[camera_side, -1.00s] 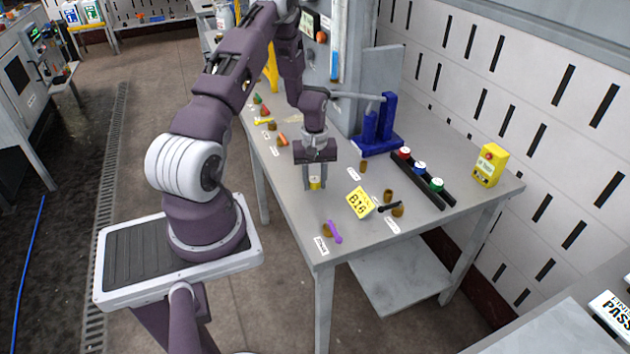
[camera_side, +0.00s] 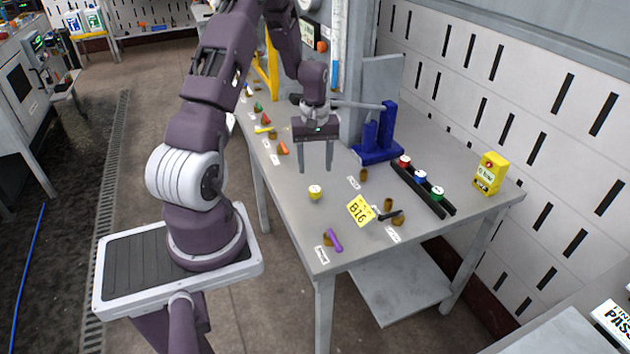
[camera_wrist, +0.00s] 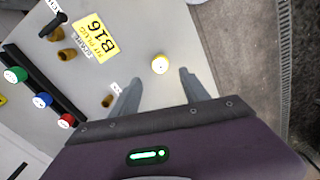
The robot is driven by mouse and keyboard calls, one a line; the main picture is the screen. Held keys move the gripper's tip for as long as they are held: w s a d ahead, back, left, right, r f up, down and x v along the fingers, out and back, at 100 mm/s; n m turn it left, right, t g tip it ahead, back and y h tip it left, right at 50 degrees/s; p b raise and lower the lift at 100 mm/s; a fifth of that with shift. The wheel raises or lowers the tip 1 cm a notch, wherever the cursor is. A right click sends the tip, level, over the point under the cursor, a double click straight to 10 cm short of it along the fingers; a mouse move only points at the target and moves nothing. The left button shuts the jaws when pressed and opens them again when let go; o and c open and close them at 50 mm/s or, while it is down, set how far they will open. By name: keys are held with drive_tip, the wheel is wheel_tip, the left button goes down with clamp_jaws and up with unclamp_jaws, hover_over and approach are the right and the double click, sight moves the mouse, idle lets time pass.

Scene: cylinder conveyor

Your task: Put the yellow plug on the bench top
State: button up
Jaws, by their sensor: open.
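The yellow plug (camera_side: 315,192) stands on the grey bench top (camera_side: 345,200), in the open area left of the yellow B16 card. In the wrist view the plug (camera_wrist: 160,64) shows from above, beyond the fingertips and roughly between their lines. My gripper (camera_side: 316,170) is open and empty, raised above the bench and behind the plug, with clear space between its fingers and the plug. Its two fingers also show apart in the wrist view (camera_wrist: 158,82).
The yellow B16 card (camera_side: 361,209) lies right of the plug. Brown sockets with purple (camera_side: 335,240) and black (camera_side: 390,215) pieces are near the front. A black rail (camera_side: 422,187) with red, blue and green caps and a blue stand (camera_side: 377,140) are at right.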

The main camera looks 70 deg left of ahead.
drive_tip(key=d+r+m+t+y, duration=0.1)
drive_tip(key=d+r+m, duration=0.2)
drive_tip(key=d+r, duration=0.55)
drive_tip(key=d+r+m+t, duration=0.1)
drive_tip(key=d+r+m, duration=0.4)
drive_tip(key=r, duration=0.6)
drive_tip(key=s+d+r+m+t, duration=0.1)
drive_tip(key=s+d+r+m, duration=0.2)
drive_tip(key=s+d, duration=0.4)
drive_tip(key=s+d+r+m+t+h, duration=0.1)
drive_tip(key=s+d+r+m+t, duration=0.1)
drive_tip(key=s+d, duration=0.5)
drive_tip(key=shift+s+d+r+m+t, duration=0.25)
drive_tip(key=shift+d+r+m, duration=0.35)
drive_tip(key=shift+r+m, duration=0.35)
